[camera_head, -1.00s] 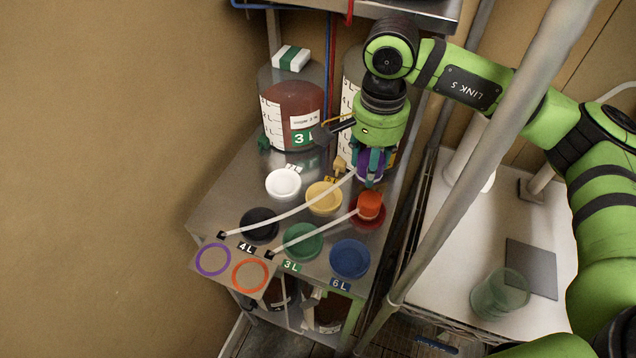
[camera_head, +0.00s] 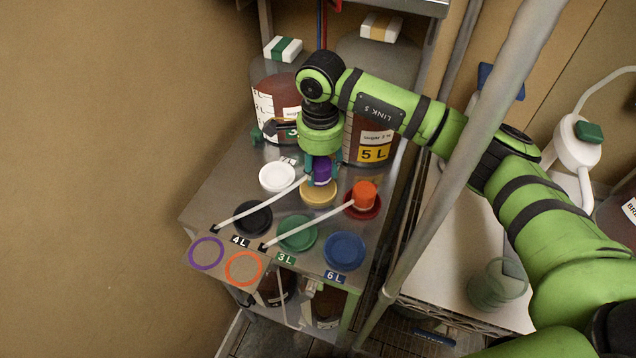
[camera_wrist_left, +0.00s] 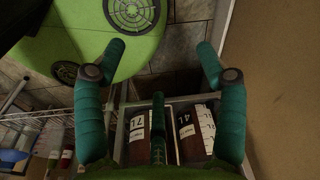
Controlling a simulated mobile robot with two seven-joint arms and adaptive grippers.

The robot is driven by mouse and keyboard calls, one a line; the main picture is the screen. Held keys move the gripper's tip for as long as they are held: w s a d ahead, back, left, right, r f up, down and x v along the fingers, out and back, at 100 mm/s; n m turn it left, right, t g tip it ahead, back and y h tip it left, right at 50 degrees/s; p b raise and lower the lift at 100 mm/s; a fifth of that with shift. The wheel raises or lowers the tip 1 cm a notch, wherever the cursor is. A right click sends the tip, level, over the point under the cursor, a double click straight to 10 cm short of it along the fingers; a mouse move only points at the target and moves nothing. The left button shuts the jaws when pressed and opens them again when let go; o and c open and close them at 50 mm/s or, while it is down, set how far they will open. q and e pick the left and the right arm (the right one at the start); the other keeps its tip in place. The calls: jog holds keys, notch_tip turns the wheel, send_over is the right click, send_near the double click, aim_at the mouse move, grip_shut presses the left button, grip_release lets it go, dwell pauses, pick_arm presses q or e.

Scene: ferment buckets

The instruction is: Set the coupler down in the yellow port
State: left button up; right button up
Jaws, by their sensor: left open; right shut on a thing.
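The purple coupler (camera_head: 322,173) is in the jaws of my right gripper (camera_head: 320,164), with a white hose running from it to the lower left. The gripper points down over the back part of the yellow port (camera_head: 318,196), and the coupler's lower end overlaps it in the picture. I cannot tell whether the coupler touches the port. The orange coupler (camera_head: 364,194) stands in the red port (camera_head: 372,211), to the right. My left gripper (camera_wrist_left: 161,48) is open and empty in the left wrist view, away from the ports.
White (camera_head: 277,177), black (camera_head: 253,218), green (camera_head: 298,234) and blue (camera_head: 345,251) ports surround the yellow one on the metal table. Purple (camera_head: 206,253) and orange (camera_head: 243,268) rings mark the front left corner. A 5 L bucket (camera_head: 372,140) stands behind. A grey pole (camera_head: 462,180) rises at right.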

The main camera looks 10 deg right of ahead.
aim_at(318, 179)
jog(key=shift+w+a+f, duration=0.15)
notch_tip(318, 179, down, 4)
jog(key=shift+r+b, duration=0.1)
jog(key=shift+b, duration=0.7)
pick_arm(q)
jog(key=shift+s+f, duration=0.55)
jog(key=shift+f, duration=0.35)
pick_arm(e)
jog(key=shift+f, duration=0.25)
pick_arm(q)
jog(key=shift+d+f, duration=0.15)
jog(key=shift+f, duration=0.05)
pick_arm(e)
jog(key=o, duration=1.3)
jog(key=shift+c, duration=0.2)
jog(key=shift+r, duration=0.1)
